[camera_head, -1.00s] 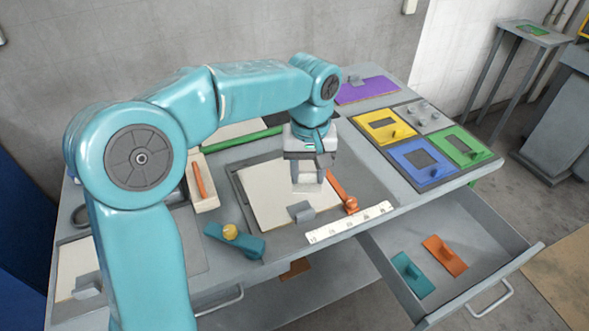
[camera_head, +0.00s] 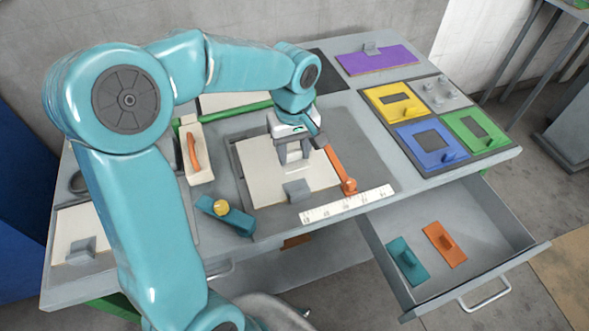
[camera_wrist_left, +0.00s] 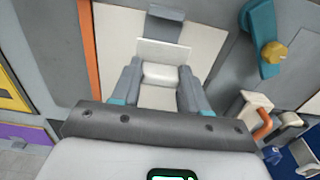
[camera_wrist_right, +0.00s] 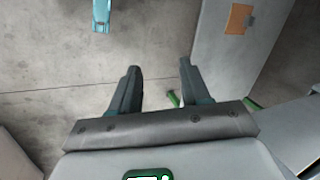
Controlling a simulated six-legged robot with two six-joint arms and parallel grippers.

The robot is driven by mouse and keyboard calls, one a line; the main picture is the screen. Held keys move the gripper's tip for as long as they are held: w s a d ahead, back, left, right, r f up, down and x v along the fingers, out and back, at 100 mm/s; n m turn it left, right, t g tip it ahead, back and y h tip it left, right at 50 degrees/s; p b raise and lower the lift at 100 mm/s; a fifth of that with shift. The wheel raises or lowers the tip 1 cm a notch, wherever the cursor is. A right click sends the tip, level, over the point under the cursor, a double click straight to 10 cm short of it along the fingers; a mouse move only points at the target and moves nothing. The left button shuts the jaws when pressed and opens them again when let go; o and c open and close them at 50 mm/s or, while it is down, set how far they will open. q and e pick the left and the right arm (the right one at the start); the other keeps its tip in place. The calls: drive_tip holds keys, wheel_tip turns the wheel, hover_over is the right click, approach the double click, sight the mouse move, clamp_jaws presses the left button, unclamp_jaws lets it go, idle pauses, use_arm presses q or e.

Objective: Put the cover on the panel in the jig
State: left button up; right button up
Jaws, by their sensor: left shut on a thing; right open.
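A cream panel (camera_head: 262,177) lies in the grey jig (camera_head: 239,168) on the bench, with a grey block (camera_head: 297,190) at its front edge. My left gripper (camera_head: 293,158) is over the panel, shut on a white block. In the left wrist view the white block (camera_wrist_left: 162,75) sits between the fingers, with a wider pale plate (camera_wrist_left: 164,50) beyond it; whether it touches the panel cannot be told. Yellow (camera_head: 380,104), blue (camera_head: 412,158) and green (camera_head: 462,139) plates with dark rectangular centres and knobs lie at the right; which is the cover is unclear. My right gripper (camera_wrist_right: 159,68) is open and empty, above floor.
An orange bar (camera_head: 336,163) and a white ruler (camera_head: 347,206) lie along the jig. A teal piece with a yellow knob (camera_head: 222,208) is front left. An open drawer (camera_head: 475,215) holds teal and orange handled pieces. A purple plate (camera_head: 377,60) lies at the back right.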

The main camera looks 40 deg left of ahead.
sight(294, 182)
use_arm(q)
wheel_tip(294, 182, down, 8)
drive_tip(key=shift+w+a+f, duration=0.1)
idle(0.4)
drive_tip(key=shift+f+b, duration=0.1)
drive_tip(key=shift+b, duration=0.2)
drive_tip(key=o, duration=1)
